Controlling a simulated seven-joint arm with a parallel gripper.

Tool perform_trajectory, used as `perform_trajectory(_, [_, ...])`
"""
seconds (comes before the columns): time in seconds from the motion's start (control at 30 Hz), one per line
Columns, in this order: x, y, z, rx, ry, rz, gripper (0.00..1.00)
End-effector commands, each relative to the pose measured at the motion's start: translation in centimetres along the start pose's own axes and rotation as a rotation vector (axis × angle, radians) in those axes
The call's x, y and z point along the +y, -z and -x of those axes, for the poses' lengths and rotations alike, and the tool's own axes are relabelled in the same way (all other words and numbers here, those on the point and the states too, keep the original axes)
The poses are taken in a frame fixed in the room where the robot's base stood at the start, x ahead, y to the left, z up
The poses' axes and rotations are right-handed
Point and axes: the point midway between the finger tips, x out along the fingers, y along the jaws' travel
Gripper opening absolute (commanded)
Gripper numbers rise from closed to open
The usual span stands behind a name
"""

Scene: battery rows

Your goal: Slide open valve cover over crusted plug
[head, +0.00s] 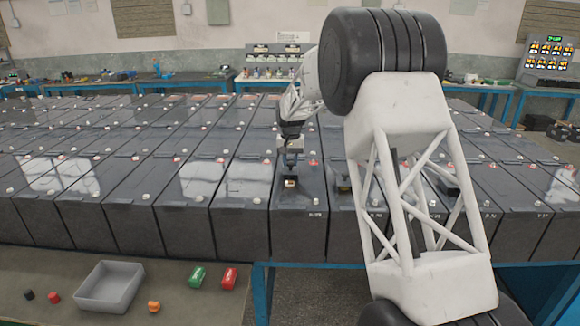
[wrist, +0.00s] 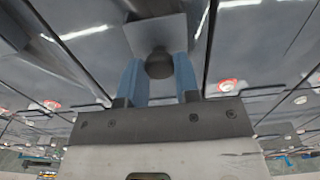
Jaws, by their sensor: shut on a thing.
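In the head view a small tan, crusted-looking plug (head: 290,183) shows in a dark patch on the top of a dark battery near the front of the rows. My gripper (head: 291,163) is just behind it, pointing down at the same battery top. In the wrist view my gripper's blue fingers (wrist: 159,78) are closed on the dark round knob of a grey square plate, which looks like the valve cover (wrist: 155,33). The plug cannot be made out in the wrist view. The cover's contact with the battery is hard to tell.
Rows of dark batteries (head: 135,216) with white and red terminals surround the spot. A near bench holds a grey tray (head: 110,287), a green object (head: 197,276), a red one (head: 229,278) and small caps. My arm hides batteries on the right.

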Motion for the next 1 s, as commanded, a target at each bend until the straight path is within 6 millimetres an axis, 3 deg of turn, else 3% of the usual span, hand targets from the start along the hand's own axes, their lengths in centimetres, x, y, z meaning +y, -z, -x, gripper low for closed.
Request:
perform_trajectory(0.13, [-0.05, 1.27, 0.03, 0.002, 0.001, 0.0, 0.0])
perform_trajectory(0.47, [-0.04, 1.4, 0.02, 0.001, 0.001, 0.0, 0.0])
perform_trajectory(0.5, [-0.04, 1.39, 0.02, 0.001, 0.001, 0.0, 0.36])
perform_trajectory(0.63, [-0.02, 1.39, 0.02, 0.001, 0.001, 0.0, 0.56])
perform_trajectory(1.0, [0.0, 1.39, 0.22, 0.001, 0.0, 0.0, 0.56])
